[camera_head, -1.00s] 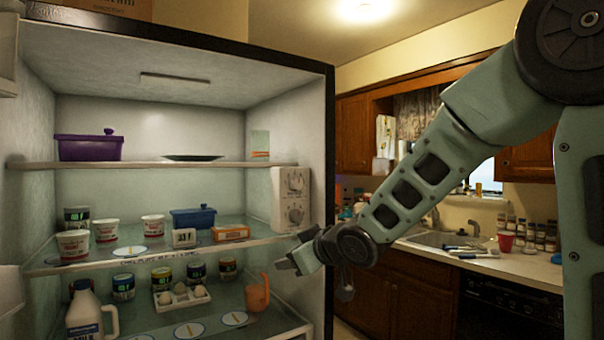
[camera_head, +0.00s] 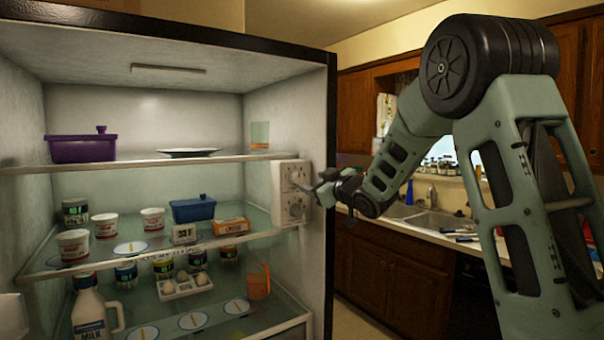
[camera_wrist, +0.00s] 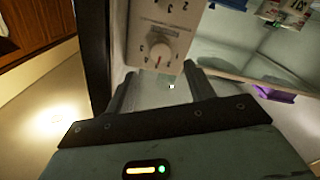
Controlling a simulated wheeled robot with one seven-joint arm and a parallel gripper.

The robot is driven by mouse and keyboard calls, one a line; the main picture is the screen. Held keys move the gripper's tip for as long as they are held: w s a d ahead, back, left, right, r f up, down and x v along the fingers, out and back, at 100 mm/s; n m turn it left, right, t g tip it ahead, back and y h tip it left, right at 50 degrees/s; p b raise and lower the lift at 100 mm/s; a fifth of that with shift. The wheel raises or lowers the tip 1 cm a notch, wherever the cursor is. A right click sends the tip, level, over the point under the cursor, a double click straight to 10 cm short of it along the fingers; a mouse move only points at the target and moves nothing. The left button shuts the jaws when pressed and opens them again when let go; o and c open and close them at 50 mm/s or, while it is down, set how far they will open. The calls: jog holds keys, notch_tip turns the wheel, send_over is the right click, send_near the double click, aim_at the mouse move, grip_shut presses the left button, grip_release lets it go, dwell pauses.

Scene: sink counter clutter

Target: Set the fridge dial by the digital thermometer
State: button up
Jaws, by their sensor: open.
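A white control box with two dials (camera_head: 292,192) is fixed on the fridge's right inner wall, one dial above the other. My gripper (camera_head: 322,190) is at the fridge's right edge, close to the box. It also shows in the wrist view (camera_wrist: 160,88), fingers apart and empty. I cannot tell whether it touches the box.
The middle shelf holds white tubs (camera_head: 105,224), a blue container (camera_head: 193,208) and an orange carton (camera_head: 230,226). Below are a milk jug (camera_head: 91,318), an egg tray (camera_head: 185,288) and an orange pitcher (camera_head: 260,283). The fridge's dark right edge (camera_head: 331,190) stands beside my gripper.

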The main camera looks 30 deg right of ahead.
aim_at(299, 179)
jog(key=w+p, duration=0.2)
jog(key=w, duration=0.5)
jog(key=shift+a, duration=0.15)
jog(key=c, duration=1)
